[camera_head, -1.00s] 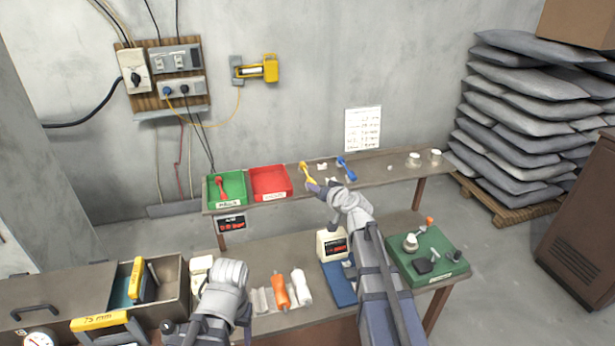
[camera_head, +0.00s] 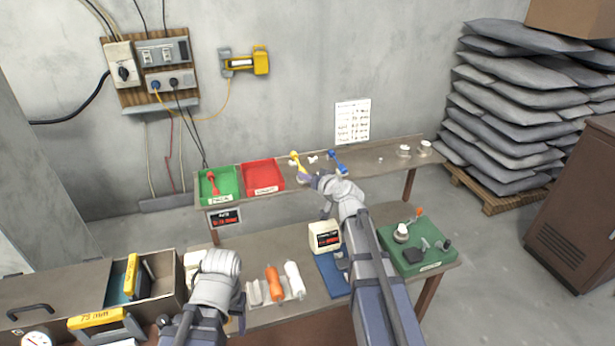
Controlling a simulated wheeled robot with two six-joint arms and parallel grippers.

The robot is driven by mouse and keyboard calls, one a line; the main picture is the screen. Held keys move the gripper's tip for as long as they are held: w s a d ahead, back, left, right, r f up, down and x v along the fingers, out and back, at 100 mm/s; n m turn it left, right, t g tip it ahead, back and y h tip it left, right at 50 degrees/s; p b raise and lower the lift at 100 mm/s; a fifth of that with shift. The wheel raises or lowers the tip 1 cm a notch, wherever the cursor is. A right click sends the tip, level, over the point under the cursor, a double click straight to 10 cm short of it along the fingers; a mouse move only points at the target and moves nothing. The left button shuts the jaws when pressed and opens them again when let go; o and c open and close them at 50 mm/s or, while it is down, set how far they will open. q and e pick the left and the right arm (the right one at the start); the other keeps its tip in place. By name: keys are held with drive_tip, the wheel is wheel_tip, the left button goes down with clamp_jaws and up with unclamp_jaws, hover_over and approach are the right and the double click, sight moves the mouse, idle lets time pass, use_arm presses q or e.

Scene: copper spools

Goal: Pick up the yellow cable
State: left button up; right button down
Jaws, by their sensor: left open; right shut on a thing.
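A short yellow cable piece (camera_head: 296,161) is at the raised shelf, left of a blue cable piece (camera_head: 337,162). My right gripper (camera_head: 305,178) reaches over the shelf and is shut on the near end of the yellow piece. Its fingertips are small and partly hidden by my wrist. I cannot tell whether the piece touches the shelf. My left gripper (camera_head: 240,308) is open, low over the workbench, left of the orange and white spools. It is mostly hidden behind my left wrist.
A green bin (camera_head: 229,190) with a red piece and a red bin (camera_head: 262,174) stand left on the shelf. White cups (camera_head: 404,150) stand right.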

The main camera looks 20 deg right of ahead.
wheel_tip(320, 180, up, 8)
drive_tip(key=p, duration=0.7)
